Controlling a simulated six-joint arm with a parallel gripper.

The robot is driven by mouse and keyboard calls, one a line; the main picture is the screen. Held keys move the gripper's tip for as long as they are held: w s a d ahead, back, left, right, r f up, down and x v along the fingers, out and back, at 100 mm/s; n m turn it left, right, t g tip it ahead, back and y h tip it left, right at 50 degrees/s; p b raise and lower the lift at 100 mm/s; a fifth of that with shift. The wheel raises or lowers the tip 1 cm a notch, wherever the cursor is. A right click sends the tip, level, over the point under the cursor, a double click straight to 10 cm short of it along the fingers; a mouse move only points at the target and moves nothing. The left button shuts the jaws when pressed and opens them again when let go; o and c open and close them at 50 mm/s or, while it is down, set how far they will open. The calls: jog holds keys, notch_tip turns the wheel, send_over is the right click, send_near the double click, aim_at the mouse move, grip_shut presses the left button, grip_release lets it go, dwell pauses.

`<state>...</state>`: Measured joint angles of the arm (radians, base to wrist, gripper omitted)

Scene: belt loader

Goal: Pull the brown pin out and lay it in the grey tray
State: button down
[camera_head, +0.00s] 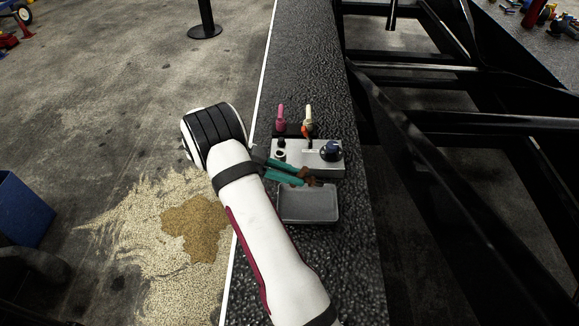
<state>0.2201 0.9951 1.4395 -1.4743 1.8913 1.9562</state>
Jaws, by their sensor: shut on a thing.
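My gripper (301,178) has teal fingers and reaches in from the left, between the grey block and the tray. It is shut on the brown pin (311,180), which shows at the fingertips. The pin is near the front edge of the light grey block (328,170) and just above the far edge of the grey tray (310,219). I cannot tell whether it touches either one. The tray looks empty and lies in front of the block. The fingers hide part of the block's front.
A dark blue knob (331,151) stands on the block's right side. A pink-handled piece (281,117) and a cream-handled piece (308,116) stand at its back, with an orange piece (307,131) nearby. The dark ledge (310,70) is clear behind them. Black frame bars (420,160) lie right.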

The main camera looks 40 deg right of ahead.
jog(key=shift+f, duration=3.05)
jog(key=c, duration=0.7)
grip_release()
jog(key=v, duration=1.5)
jog(key=shift+w+a+r, duration=0.25)
